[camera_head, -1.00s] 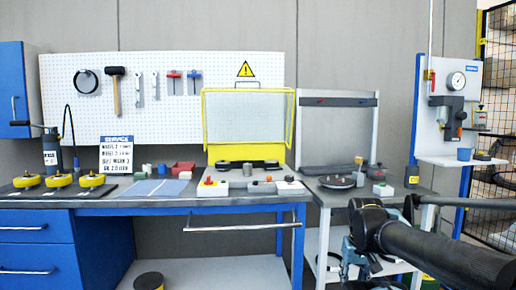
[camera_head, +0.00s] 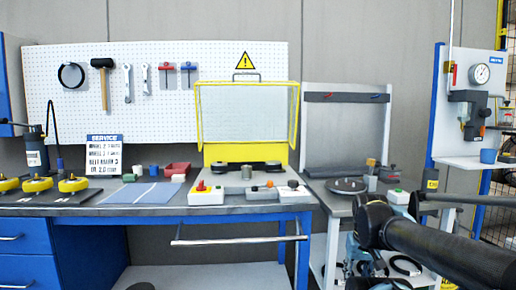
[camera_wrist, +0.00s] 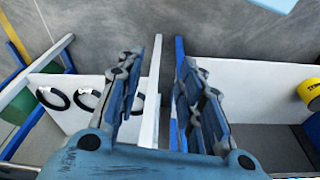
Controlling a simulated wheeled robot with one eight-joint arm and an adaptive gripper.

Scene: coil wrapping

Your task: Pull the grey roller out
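A small grey cylinder (camera_head: 246,172), which looks like the grey roller, stands upright on the workbench below the yellow guard frame (camera_head: 199,118), between two dark round discs. Another grey cylinder (camera_head: 371,183) stands on the right-hand table, so I cannot be sure which is meant. My gripper (camera_wrist: 158,78) is open and empty in the wrist view, its fingers apart above the floor and the table shelves. It touches neither cylinder. In the head view my dark arm fills the lower right and the fingers cannot be made out.
The workbench (camera_head: 130,209) has a front rail (camera_head: 235,241). A control box with a red button (camera_head: 207,195) and small blocks sit near its front edge. A dark disc (camera_head: 347,186) lies on the right table. Black rings (camera_wrist: 88,98) lie on a shelf. Grey floor (camera_wrist: 225,30) shows in the wrist view.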

